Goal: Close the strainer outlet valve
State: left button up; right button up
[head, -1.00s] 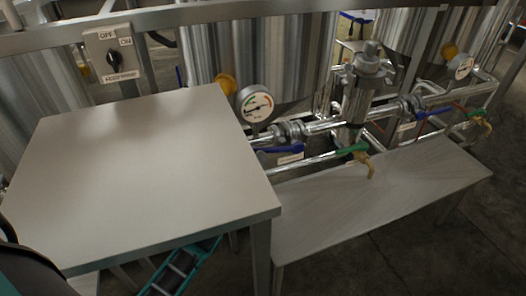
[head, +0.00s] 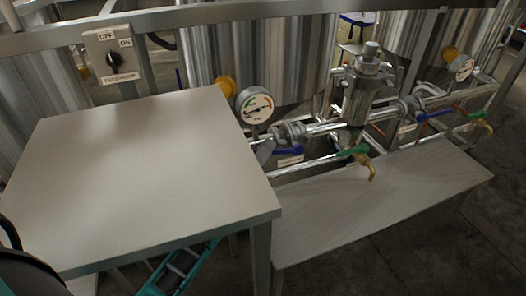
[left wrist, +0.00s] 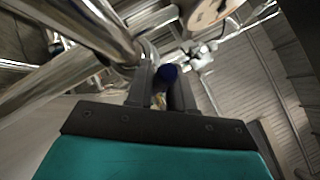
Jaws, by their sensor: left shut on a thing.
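The strainer (head: 362,95) is an upright metal housing on the pipe run in the head view. A blue valve handle (head: 290,150) lies along the pipe to its left, just below the gauge. Another blue handle (head: 428,114) is on the pipe to its right. The labels are too small to read, so I cannot tell which is the outlet. My left gripper (head: 266,151) is at the left end of the left blue handle, beyond the table edge. In the left wrist view the dark blue handle end (left wrist: 168,72) is between the gripper's fingers (left wrist: 165,88), shut on it. My right gripper is not visible.
A grey table (head: 145,165) fills the left foreground. A lower bench (head: 375,205) stands under the pipes. A green-handled tap (head: 355,151), a pressure gauge (head: 255,106) and a switch box (head: 113,55) are nearby. Large steel tanks (head: 265,55) stand behind.

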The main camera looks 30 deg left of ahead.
pick_arm(q)
grip_shut()
jog(key=r+p, duration=0.1)
jog(key=p, duration=0.1)
jog(key=shift+r+m+g+p, duration=0.15)
jog(key=shift+m+g+p, duration=0.15)
jog(key=shift+p, duration=0.1)
jog(key=shift+d+p, duration=0.1)
jog(key=shift+p, duration=0.25)
jog(key=shift+w, duration=0.1)
jog(key=shift+m, duration=0.3)
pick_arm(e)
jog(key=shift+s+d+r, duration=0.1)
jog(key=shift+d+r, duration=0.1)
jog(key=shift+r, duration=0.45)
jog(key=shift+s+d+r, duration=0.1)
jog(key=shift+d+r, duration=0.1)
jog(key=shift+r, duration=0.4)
pick_arm(q)
jog(key=o, duration=0.6)
grip_release()
